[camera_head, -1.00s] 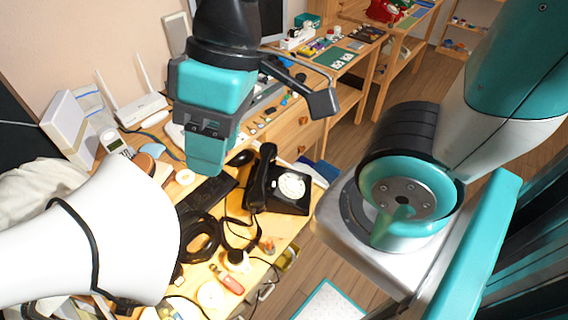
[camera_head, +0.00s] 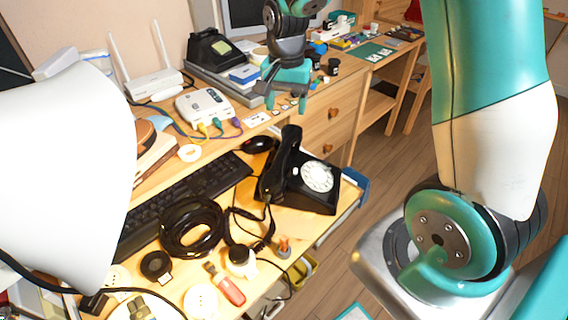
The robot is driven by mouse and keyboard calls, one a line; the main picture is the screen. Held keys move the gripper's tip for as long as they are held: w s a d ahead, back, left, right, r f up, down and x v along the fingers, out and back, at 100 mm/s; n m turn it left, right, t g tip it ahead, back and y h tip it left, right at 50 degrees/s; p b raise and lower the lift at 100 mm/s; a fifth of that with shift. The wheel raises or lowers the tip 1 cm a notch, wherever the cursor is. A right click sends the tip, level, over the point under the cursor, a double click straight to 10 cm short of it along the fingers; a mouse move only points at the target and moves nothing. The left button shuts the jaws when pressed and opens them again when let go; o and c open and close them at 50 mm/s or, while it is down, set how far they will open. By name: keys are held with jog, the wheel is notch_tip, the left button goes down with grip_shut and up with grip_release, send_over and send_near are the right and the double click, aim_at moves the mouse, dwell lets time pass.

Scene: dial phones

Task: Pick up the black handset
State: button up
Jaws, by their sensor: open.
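The black dial phone (camera_head: 325,198) with a white dial sits near the right edge of the desk. Its black handset (camera_head: 278,170) lies along its left side, the upper end raised. A coiled cord runs from it to the front. My gripper (camera_head: 287,100) is open and empty, fingers pointing down, above the far part of the desk. It is beyond the handset and apart from it. Another black device (camera_head: 212,48), which looks like a phone, stands at the back left of my gripper.
A black keyboard (camera_head: 178,203), a mouse (camera_head: 257,144) and a cable coil (camera_head: 192,226) lie left of the phone. A white router (camera_head: 154,84) and a white box (camera_head: 205,106) stand behind. A red-handled tool (camera_head: 229,289) lies in front. Open floor is to the right.

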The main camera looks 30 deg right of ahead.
aim_at(283, 150)
notch_tip(283, 150, down, 10)
jog(key=shift+f, duration=0.1)
jog(key=f, duration=0.5)
jog(key=shift+w+a+f, duration=0.1)
jog(key=shift+w+a, duration=0.05)
jog(key=shift+a, duration=0.1)
jog(key=shift+c, duration=0.2)
